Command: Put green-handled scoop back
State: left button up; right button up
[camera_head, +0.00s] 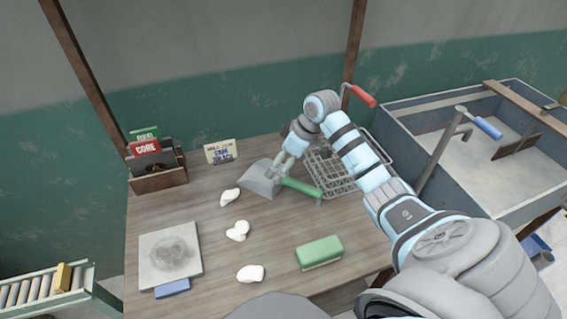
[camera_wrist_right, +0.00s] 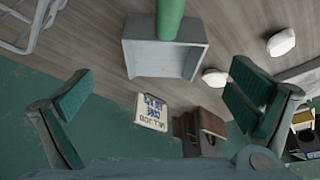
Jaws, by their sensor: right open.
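The green-handled scoop has a grey metal pan (camera_head: 261,179) and a green handle (camera_head: 303,188). It lies on the wooden table with the handle towards the wire basket. In the right wrist view the pan (camera_wrist_right: 165,58) and part of the handle (camera_wrist_right: 170,18) show beyond the fingers; the handle's end is cut off. My right gripper (camera_head: 277,172) is over the scoop, close to where pan and handle meet. In the wrist view its fingers (camera_wrist_right: 162,78) are spread wide with nothing between the pads. My left gripper is out of view.
A wire basket (camera_head: 333,172) stands right of the scoop, partly behind my right arm. White clay pieces (camera_head: 238,231), a green block (camera_head: 319,252) and a grey slab (camera_head: 170,256) lie nearer. A lettered card (camera_head: 220,151) and a wooden holder (camera_head: 158,180) stand at the back.

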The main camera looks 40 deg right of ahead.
jog(key=p+v, duration=0.1)
jog(key=v, duration=1)
jog(key=shift+p, duration=0.3)
jog(key=shift+s+r, duration=0.1)
jog(key=shift+r, duration=0.05)
